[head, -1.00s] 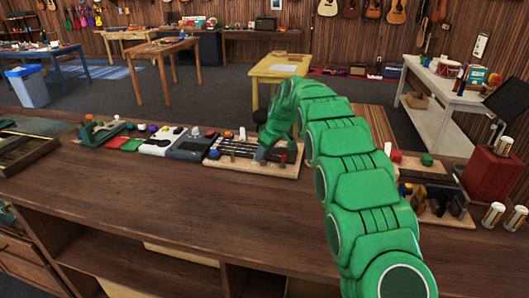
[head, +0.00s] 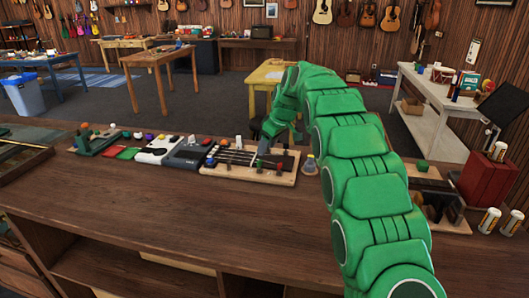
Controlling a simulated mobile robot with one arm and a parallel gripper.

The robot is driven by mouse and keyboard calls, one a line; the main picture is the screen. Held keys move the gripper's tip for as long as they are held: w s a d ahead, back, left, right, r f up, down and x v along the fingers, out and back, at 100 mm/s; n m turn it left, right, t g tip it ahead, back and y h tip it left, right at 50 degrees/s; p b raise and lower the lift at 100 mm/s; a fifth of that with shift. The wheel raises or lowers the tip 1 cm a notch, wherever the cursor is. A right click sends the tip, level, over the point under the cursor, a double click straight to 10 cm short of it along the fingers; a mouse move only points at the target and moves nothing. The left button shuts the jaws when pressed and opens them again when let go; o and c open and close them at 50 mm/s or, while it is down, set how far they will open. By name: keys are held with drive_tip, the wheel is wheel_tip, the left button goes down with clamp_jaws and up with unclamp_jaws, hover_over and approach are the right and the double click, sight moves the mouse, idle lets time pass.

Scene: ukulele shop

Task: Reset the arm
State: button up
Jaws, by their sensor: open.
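My green segmented arm rises from the lower right and arches over the wooden counter (head: 150,215). It bends down at its far end to my gripper (head: 264,146). The gripper hangs just above the wooden board with dark strings or strips (head: 231,158). Its tips are small and partly hidden, but the jaws look apart and I see nothing held between them. I cannot tell whether the tips touch the board.
Left of the board stand a grey device (head: 187,155), a white device (head: 157,150) and a green block (head: 91,141). A small rounded bottle (head: 310,166) stands right of the board. A red box (head: 487,178) and white canisters (head: 490,220) are at right. The counter's front is clear.

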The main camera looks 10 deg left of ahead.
drive_tip(key=shift+d+r, duration=0.1)
drive_tip(key=s+d+r+m+g+h, duration=0.1)
drive_tip(key=s+d+r+m, duration=0.25)
drive_tip(key=s+d, duration=0.8)
drive_tip(key=s+d+r+m+h, duration=0.2)
drive_tip(key=s+d+r+m, duration=0.15)
drive_tip(key=s+d, duration=0.75)
drive_tip(key=s+d+f+m+g, duration=0.1)
drive_tip(key=s+d+f+m, duration=0.1)
drive_tip(key=s, duration=1)
drive_tip(key=s+d+f+m, duration=0.2)
drive_tip(key=s+d, duration=0.3)
drive_tip(key=s, duration=0.6)
drive_tip(key=s+d+f+m+g+h, duration=0.1)
drive_tip(key=s+d+f+m, duration=0.1)
drive_tip(key=s, duration=1)
drive_tip(key=shift+s+d+f+m+g, duration=0.3)
drive_tip(key=shift+s+d+f, duration=0.05)
drive_tip(key=shift+d+f, duration=0.45)
